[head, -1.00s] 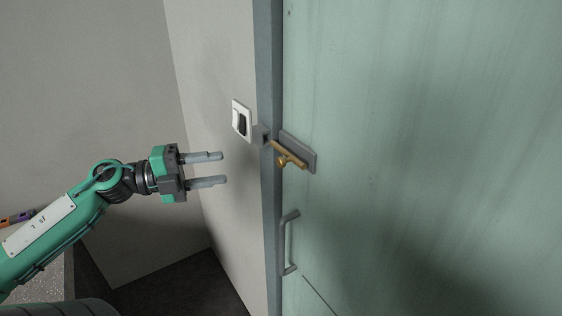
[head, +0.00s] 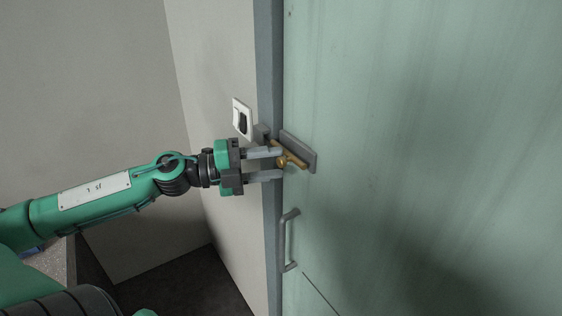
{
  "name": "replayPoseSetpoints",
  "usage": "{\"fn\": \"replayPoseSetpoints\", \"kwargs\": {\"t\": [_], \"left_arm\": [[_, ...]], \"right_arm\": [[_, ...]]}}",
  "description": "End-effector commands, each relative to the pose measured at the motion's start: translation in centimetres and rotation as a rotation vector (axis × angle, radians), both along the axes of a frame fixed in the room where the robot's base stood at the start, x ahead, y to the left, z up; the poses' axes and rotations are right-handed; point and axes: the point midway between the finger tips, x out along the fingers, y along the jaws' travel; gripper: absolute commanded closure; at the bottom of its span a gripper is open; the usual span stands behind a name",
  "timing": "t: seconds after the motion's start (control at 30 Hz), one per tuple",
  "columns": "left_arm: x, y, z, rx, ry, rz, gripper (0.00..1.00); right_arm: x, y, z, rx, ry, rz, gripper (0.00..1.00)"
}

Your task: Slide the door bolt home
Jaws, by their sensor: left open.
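The brass door bolt (head: 293,157) sits on a grey backplate (head: 308,158) on the green door (head: 430,150), near its left edge. Its round knob (head: 282,162) sticks out toward me. The grey keeper (head: 262,132) on the frame is partly hidden behind my upper finger. My left gripper (head: 280,164) is open, with one finger above and one below the knob. The fingertips overlap the bolt in the picture; I cannot tell whether they touch it. My right gripper is not in view.
A grey pull handle (head: 287,240) is on the door below the bolt. A white switch plate (head: 242,118) with a dark rocker is on the wall left of the door frame (head: 268,60). The space in front of the door's right side is clear.

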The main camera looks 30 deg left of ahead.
Motion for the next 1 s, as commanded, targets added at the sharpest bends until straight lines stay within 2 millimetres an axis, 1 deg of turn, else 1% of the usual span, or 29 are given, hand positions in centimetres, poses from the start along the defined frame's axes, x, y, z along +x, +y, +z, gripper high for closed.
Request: {"fn": "replayPoseSetpoints", "kwargs": {"t": [0.23, 0.5, 0.97, 1.0], "left_arm": [[1.0, -1.0, 0.1, -0.004, -0.004, -0.004, 0.60], [1.7, -1.7, 0.1, -0.001, -0.001, -0.002, 0.60], [1.9, -1.9, 0.0, -0.001, 0.000, 0.000, 0.60], [1.9, -1.9, 0.0, -0.001, 0.000, 0.000, 0.64]], "right_arm": [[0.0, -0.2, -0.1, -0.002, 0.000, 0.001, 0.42], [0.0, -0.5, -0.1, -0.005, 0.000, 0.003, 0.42], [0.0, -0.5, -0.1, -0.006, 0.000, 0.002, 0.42], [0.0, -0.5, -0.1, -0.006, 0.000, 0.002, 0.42]]}}
